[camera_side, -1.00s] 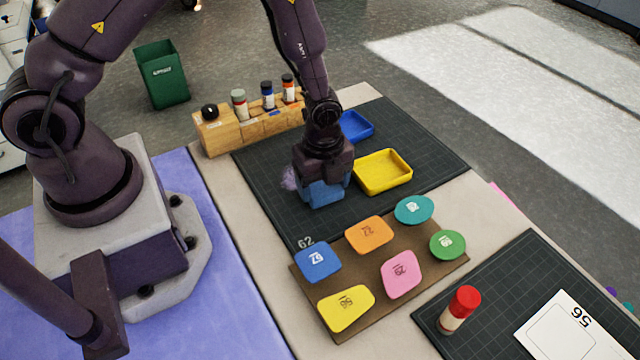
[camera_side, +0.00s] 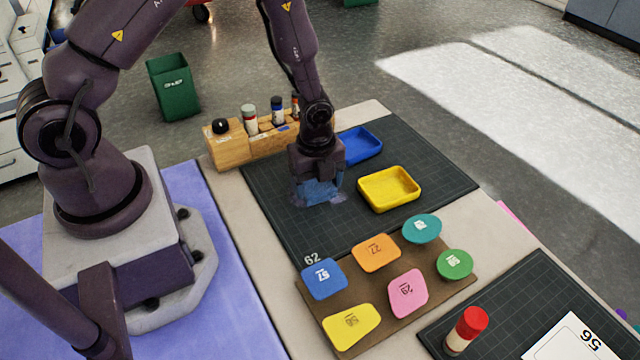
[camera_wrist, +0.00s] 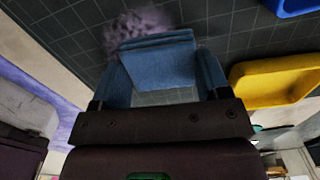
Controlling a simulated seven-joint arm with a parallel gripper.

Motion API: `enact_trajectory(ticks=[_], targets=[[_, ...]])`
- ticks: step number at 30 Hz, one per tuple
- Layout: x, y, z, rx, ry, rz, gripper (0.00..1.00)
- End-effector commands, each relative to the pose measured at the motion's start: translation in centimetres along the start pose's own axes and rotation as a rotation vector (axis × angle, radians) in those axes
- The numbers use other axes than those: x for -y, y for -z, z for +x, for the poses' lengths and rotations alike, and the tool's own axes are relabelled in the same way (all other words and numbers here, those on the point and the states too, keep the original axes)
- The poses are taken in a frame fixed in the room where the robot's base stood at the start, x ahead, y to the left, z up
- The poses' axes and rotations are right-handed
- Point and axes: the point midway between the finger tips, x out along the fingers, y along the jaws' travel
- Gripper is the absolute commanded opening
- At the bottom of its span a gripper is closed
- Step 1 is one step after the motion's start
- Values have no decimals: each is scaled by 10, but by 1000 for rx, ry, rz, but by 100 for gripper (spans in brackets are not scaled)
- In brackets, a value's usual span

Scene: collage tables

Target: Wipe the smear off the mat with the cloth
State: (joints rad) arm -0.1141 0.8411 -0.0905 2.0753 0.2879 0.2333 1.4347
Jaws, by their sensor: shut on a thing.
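My gripper (camera_side: 317,172) is shut on the blue cloth (camera_side: 320,191) and points down over the dark gridded mat (camera_side: 290,228). The cloth is low at the mat; I cannot tell whether it touches. The pale purple smear (camera_side: 298,199) shows around the cloth's lower edge in the side view, partly hidden by it. In the wrist view the cloth (camera_wrist: 155,60) hangs folded at my gripper (camera_wrist: 160,88), and the smear (camera_wrist: 138,24) lies on the mat just beyond its edge.
A yellow tray (camera_side: 389,205) stands close right of my gripper, with a blue tray (camera_side: 376,153) behind it. A wooden rack (camera_side: 228,151) with bottles stands at the mat's back left. A brown board (camera_side: 365,288) with several coloured tags lies in front. The mat's front left is clear.

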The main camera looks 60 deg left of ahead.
Motion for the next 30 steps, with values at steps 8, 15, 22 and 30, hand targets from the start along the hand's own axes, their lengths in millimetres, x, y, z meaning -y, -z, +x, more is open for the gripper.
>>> enact_trajectory(ticks=[8,15,22,30], targets=[[-5,-22,0,4,-7,-8,47],[-6,-31,0,3,-5,-3,47],[-6,-43,0,2,-4,-6,47],[-4,-53,0,2,-3,-2,47]])
